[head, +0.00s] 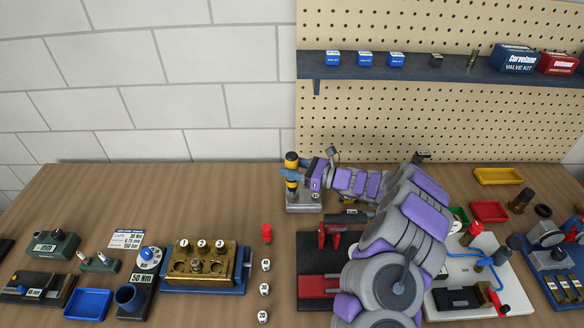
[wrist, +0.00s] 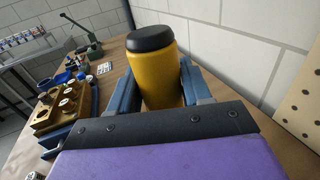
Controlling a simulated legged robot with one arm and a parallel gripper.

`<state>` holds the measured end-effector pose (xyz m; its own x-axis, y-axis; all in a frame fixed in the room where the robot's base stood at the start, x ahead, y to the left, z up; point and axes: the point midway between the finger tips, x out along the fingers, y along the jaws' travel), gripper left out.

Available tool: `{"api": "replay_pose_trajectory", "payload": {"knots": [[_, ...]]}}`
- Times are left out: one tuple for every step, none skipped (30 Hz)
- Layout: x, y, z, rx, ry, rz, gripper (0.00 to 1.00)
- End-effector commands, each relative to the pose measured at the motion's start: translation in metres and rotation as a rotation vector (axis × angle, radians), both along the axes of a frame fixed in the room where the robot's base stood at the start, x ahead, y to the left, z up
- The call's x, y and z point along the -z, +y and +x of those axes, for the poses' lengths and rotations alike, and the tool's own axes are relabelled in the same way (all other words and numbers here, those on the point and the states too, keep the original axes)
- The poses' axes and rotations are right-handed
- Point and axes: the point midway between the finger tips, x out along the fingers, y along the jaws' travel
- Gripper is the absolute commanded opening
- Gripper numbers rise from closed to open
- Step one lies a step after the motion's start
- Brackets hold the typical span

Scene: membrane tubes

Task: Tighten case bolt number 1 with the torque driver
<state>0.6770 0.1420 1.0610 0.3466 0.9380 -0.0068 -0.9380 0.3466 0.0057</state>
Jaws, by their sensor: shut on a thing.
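The torque driver, with a yellow grip and black cap, stands upright at its grey stand (head: 305,205) in the head view. In the wrist view the driver (wrist: 153,68) fills the space between my blue fingers. My gripper (head: 291,174) is shut on it, also in the wrist view (wrist: 156,92). Its lower end is hidden in the wrist view; whether it still rests in the stand cannot be told. The brass case (head: 190,268) sits on a blue base left of the stand, with a row of white numbered bolt caps (head: 203,244) on top; the digits are small.
A card (head: 127,239) reads 30 Nm. Several small numbered pieces (head: 264,289) and a red piece (head: 267,233) lie between case and my arm. The back-left bench is clear.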

Motion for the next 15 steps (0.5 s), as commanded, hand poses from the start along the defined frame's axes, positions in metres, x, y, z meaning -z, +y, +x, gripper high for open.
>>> {"api": "replay_pose_trajectory", "payload": {"knots": [[-0.008,0.0,0.0,0.0,-0.004,0.003,0.12],[-0.01,0.0,0.0,0.001,-0.004,0.003,0.12],[-0.014,0.0,0.0,0.0,-0.005,0.003,0.12],[-0.016,0.0,-0.001,0.0,-0.005,0.003,0.12],[-0.018,0.0,-0.001,0.0,-0.005,0.003,0.12],[-0.021,0.0,-0.001,0.0,-0.006,0.004,0.12],[-0.023,0.0,-0.001,0.0,-0.006,0.004,0.12],[-0.026,0.0,-0.001,0.0,-0.006,0.004,0.12],[-0.028,0.0,0.0,0.0,-0.006,0.004,0.12],[-0.03,0.0,-0.001,0.0,-0.006,0.004,0.12],[-0.033,0.0,-0.001,0.0,-0.007,0.004,0.12],[-0.036,0.0,-0.001,0.0,-0.007,0.005,0.12],[-0.038,0.0,-0.001,0.0,-0.007,0.005,0.12],[-0.04,0.0,-0.001,0.0,-0.007,0.005,0.12],[-0.043,0.0,-0.001,0.0,-0.007,0.005,0.12]]}}
